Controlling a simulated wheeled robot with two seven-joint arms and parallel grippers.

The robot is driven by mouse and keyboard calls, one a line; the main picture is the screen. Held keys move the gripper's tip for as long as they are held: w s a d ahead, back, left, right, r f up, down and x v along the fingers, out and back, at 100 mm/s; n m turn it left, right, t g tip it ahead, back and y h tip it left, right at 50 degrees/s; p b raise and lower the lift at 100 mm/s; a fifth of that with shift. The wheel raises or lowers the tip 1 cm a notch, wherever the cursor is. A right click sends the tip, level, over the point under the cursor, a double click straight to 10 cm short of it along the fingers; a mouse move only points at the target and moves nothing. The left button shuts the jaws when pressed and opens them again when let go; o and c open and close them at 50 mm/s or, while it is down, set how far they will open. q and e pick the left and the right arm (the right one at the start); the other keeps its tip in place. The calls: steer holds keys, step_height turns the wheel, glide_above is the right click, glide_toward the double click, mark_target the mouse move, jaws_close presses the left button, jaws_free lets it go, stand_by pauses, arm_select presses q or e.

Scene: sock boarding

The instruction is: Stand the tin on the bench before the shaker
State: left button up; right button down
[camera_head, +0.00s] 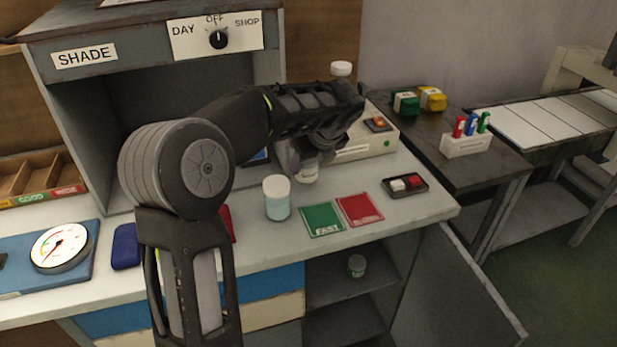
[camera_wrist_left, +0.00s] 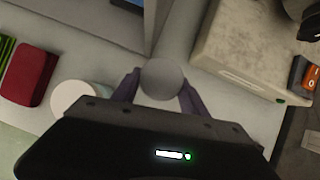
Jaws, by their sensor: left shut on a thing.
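My left gripper (camera_head: 305,162) is shut on a tin, which shows as a pale piece (camera_head: 308,174) under the fingers in the head view. In the left wrist view the tin is a round grey top (camera_wrist_left: 162,79) between the two fingers. It is over the bench (camera_head: 420,207), close in front of the beige shaker (camera_head: 365,147). I cannot tell whether its base touches the bench. The shaker also shows at the upper right of the left wrist view (camera_wrist_left: 250,45); my arm hides part of it in the head view. My right gripper is not in view.
A white-lidded pale blue jar (camera_head: 277,198) stands left of the tin. Green (camera_head: 322,219) and red (camera_head: 360,210) cards and a small switch tray (camera_head: 405,186) lie on the bench. Another white lid (camera_head: 341,68) shows behind my arm. A small jar (camera_head: 356,266) sits on the shelf below.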

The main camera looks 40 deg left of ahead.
mark_target(309, 173)
arm_select(q)
steer(key=shift+f+b, duration=0.3)
steer(key=shift+f, duration=1.5)
steer(key=shift+f, duration=0.1)
steer(key=o, duration=1.4)
steer(key=shift+d+r, duration=0.15)
steer(key=shift+r, duration=0.2)
steer(key=p+v, duration=0.1)
steer(key=v, duration=1)
steer(key=shift+r, duration=0.2)
steer(key=shift+s+d, duration=0.1)
